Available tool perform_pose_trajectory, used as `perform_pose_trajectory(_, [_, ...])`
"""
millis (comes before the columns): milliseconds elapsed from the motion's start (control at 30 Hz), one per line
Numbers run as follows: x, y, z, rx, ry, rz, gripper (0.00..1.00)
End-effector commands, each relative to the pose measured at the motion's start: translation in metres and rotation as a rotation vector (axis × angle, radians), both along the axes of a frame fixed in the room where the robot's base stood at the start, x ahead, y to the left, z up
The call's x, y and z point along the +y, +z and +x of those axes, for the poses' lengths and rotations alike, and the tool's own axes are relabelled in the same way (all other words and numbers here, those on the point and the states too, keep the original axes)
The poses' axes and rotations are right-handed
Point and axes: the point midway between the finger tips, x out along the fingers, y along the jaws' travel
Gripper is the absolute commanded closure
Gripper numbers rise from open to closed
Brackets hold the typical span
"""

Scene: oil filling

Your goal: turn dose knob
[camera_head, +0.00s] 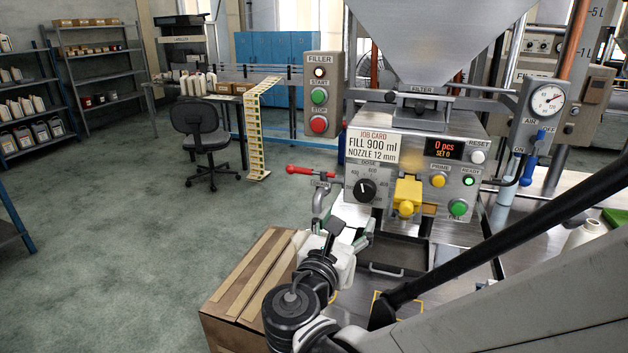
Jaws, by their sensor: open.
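The dose knob (367,190) is a round black knob on the front of the grey filling machine. A numbered scale runs around it; its exact setting is too small to read. A job card (371,149) above it reads FILL 900 ml, NOZZLE 12 mm. My gripper (351,229) is open, below and slightly left of the knob, and appears apart from it. Its fingertips are small and partly blend with the metal parts behind, so the gap to the panel is hard to judge.
Beside the knob are a yellow guard (407,194), a green button (458,208) and a display (444,148) reading 0 pcs, SET 0. A red-handled lever (308,171) juts out left of the knob. A cardboard box (245,285) stands below left.

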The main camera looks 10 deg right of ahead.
Motion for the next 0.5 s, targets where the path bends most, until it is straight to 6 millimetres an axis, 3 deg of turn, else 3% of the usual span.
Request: perform_pose_trajectory(500, [-0.043, -0.001, 0.07, 0.0, -0.005, 0.004, 0.41])
